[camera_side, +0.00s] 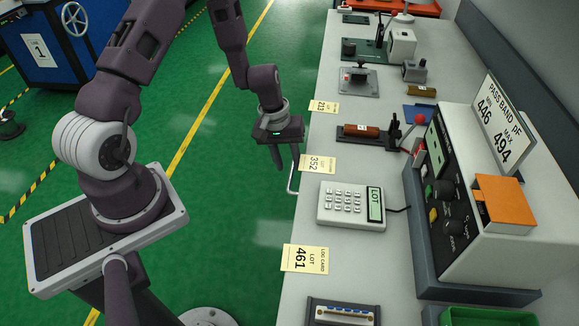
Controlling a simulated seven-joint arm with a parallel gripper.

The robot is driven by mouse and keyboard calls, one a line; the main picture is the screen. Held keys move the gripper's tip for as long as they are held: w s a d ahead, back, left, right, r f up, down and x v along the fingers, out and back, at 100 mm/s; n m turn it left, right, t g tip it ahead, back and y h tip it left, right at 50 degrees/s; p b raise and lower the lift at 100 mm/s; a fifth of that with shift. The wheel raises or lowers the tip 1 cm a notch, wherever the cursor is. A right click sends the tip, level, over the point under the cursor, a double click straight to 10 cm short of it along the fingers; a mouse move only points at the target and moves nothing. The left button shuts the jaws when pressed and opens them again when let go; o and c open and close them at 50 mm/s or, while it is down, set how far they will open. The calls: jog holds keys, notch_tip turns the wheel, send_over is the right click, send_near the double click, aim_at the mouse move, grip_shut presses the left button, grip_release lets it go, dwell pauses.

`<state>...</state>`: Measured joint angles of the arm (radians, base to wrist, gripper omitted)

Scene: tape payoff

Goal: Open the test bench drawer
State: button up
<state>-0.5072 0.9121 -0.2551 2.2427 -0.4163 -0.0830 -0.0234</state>
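The test bench (268,321) is a long pale grey bench running up the right half of the view. A thin light bar handle (292,180) sticks out from its left front side, below the top edge. The drawer front is hidden under the top edge, so I cannot see how far the drawer stands out. My gripper (286,161) points down over the floor beside the bench, at the far end of the handle. Its two dark fingers are apart with a gap between them. The right finger overlaps the handle's far end in the picture; I cannot tell whether they touch.
Yellow cards reading 352 (318,163) and 461 (305,259) lie along the bench edge. A keypad unit (343,203) and a fixture with a brown roll (361,131) stand behind them. A large meter console (470,190) stands farther right. The green floor left of the handle is clear.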

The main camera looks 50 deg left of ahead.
jog(key=shift+w+d+f, duration=0.1)
jog(key=shift+f, duration=0.5)
jog(key=shift+w+d+f, duration=0.1)
jog(key=shift+f, duration=0.5)
grip_shut()
dwell(0.5)
